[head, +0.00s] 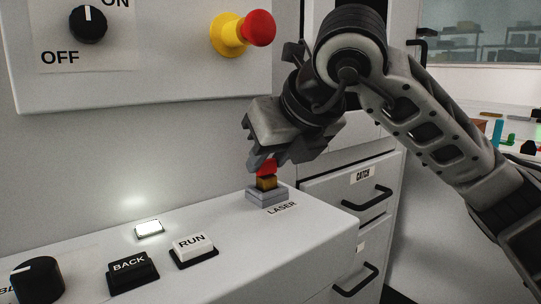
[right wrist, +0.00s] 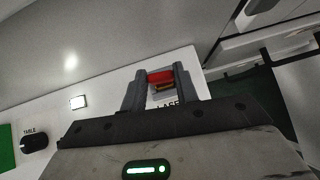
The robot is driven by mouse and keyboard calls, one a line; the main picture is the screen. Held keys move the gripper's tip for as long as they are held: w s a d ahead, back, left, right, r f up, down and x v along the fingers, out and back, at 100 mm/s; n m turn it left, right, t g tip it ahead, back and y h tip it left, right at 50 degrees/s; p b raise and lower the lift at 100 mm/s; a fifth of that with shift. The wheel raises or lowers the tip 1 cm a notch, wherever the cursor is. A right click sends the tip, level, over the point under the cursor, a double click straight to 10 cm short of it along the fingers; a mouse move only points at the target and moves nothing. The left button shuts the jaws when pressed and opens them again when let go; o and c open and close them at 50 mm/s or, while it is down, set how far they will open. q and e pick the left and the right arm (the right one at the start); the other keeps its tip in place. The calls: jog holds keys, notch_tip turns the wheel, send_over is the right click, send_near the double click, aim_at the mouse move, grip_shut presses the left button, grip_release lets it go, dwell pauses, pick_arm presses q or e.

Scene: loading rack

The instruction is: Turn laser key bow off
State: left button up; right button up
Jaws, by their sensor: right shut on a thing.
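The laser key bow is red and shows in the head view (head: 268,168), above a brass-coloured key part (head: 266,182) on a grey block (head: 267,196) marked LASER. My right gripper (head: 263,163) reaches down from the upper right and is shut on the red bow. In the right wrist view, the red bow (right wrist: 160,76) sits between the two fingers, with brass colour just below it. The fingers hide part of the bow, and I cannot tell which way the key is turned. My left gripper is not in view.
The white console carries a RUN button (head: 192,245), a BACK button (head: 131,266), a lit white lamp (head: 149,229) and a black knob (head: 38,280). A red and yellow emergency button (head: 258,28) juts from the panel near my right arm. Drawers (head: 350,200) stand at right.

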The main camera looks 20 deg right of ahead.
jog(key=shift+d+n+y, duration=0.1)
jog(key=shift+n+y, duration=0.3)
jog(key=shift+n, duration=0.2)
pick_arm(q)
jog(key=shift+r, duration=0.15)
pick_arm(e)
jog(key=o, duration=1)
pick_arm(q)
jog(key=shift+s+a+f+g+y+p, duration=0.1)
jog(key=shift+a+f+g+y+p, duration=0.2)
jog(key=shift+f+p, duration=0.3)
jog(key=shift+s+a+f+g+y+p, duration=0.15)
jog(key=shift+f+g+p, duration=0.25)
jog(key=shift+p, duration=0.25)
pick_arm(e)
jog(key=v, duration=1.6)
jog(key=shift+w, duration=0.25)
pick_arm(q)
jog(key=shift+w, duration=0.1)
pick_arm(e)
jog(key=shift+d+r, duration=0.1)
jog(key=shift+r, duration=0.05)
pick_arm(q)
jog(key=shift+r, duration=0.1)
